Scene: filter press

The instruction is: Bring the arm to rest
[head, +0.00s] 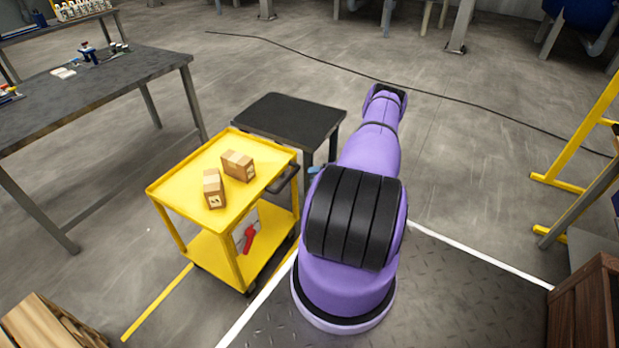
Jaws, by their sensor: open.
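My purple arm (376,150) reaches from its thick base near the bottom centre up and away, past the right side of a small dark table. It bends at a black-capped joint at the far end. My gripper does not show; whatever lies beyond that bend is hidden. I see nothing held. A small blue piece (314,170) shows at the arm's left edge; I cannot tell what it is.
A yellow cart (165,187) with two small cartons (238,165) stands left of the arm. The dark table (290,118) is behind it. A grey workbench (150,62) is at left, a yellow frame (575,150) at right. Floor right of the arm is clear; a cable crosses behind.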

